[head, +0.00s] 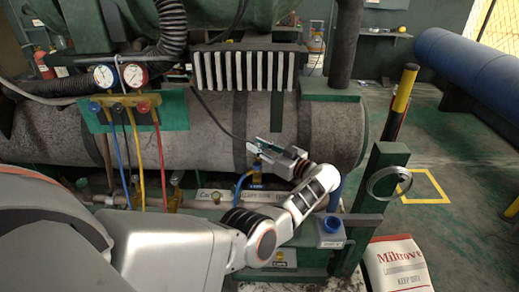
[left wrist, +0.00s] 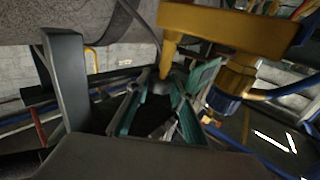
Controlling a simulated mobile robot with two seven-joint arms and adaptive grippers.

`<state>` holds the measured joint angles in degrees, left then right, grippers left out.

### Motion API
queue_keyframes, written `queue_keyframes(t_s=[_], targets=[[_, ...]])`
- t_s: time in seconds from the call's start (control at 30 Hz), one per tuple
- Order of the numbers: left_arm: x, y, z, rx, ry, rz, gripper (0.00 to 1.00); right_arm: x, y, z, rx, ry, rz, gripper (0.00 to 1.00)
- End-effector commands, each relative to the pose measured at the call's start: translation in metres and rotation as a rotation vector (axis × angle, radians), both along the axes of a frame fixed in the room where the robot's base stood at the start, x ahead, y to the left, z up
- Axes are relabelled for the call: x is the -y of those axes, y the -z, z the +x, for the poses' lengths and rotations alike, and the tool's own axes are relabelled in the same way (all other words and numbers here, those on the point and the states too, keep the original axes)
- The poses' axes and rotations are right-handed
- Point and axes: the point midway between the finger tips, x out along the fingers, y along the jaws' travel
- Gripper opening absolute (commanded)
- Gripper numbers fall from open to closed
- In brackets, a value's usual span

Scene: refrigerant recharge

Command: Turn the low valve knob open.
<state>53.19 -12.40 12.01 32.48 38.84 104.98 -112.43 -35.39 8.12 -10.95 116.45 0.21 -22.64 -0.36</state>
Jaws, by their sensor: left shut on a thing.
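The manifold (head: 134,113) carries two round gauges at the left of the head view. A blue knob (head: 94,107) sits below the blue-rimmed gauge (head: 104,76), and a red knob (head: 143,107) is at the right end. My left gripper (head: 258,148) is well to the right of these knobs, in front of the grey tank, by a brass fitting (head: 256,174) with a blue hose. In the left wrist view, the teal-edged fingers (left wrist: 160,92) close in around a brass stem (left wrist: 168,60) under a yellow body (left wrist: 235,32). The exact contact is hard to see.
Blue, yellow and red hoses hang below the manifold. A green post (head: 372,195) with a grey ring (head: 388,183) stands right of my arm. A blue-topped grey box (head: 330,229) is close to my forearm. A white sack (head: 397,265) lies at lower right.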

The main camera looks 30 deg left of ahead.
Motion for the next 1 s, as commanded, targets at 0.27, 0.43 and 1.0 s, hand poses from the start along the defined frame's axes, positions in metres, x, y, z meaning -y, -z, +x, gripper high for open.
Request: queue_keyframes(t_s=[0.27,0.43,1.0], targets=[[-0.001,0.000,0.000,0.001,-0.006,-0.001,0.01,-0.002,0.000,-0.001,-0.002,-0.002,0.001,0.40],[-0.001,-0.001,0.000,0.001,-0.006,0.000,0.32,-0.003,0.003,-0.005,-0.010,-0.003,0.003,0.40],[-0.001,-0.006,0.000,0.003,0.027,0.002,0.40,-0.004,-0.011,-0.001,0.002,-0.005,0.004,0.40]])
